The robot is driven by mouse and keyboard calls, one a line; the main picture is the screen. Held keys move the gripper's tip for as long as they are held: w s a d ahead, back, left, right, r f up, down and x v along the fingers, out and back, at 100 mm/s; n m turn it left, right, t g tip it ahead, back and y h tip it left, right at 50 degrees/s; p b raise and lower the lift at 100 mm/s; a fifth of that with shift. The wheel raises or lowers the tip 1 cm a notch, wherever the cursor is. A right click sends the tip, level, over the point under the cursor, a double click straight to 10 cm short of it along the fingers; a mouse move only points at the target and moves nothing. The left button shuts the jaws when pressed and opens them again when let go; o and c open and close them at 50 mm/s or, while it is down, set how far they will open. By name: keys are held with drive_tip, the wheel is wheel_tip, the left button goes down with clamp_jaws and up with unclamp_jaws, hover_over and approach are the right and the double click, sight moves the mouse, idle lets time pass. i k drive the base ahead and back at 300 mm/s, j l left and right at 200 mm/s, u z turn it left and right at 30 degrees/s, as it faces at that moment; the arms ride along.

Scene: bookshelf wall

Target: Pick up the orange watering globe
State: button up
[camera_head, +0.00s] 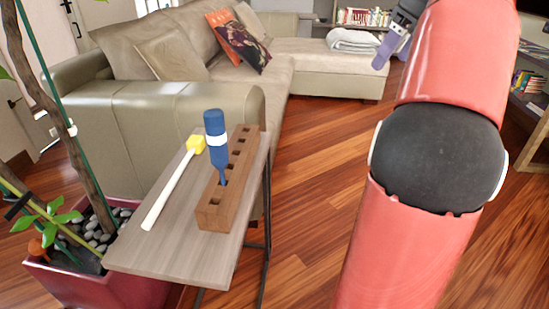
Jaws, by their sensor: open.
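The orange watering globe (49,233) appears as a small orange shape low in the soil of the plant pot (110,290) at the lower left. Green leaves and stems partly cover it, so its full form is hard to tell. My gripper (383,55) is at the upper right, partly hidden behind my red arm. It is open, with nothing seen in it, and is far from the globe.
A narrow side table (135,258) stands right of the pot. It holds a wooden block (215,212) with a blue-handled tool (216,135) and a yellow-and-white stick (172,185). A sofa (165,125) is behind. Wooden floor (300,220) is clear between table and arm.

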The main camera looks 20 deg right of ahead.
sight(35, 248)
drive_tip(key=u, duration=1.2)
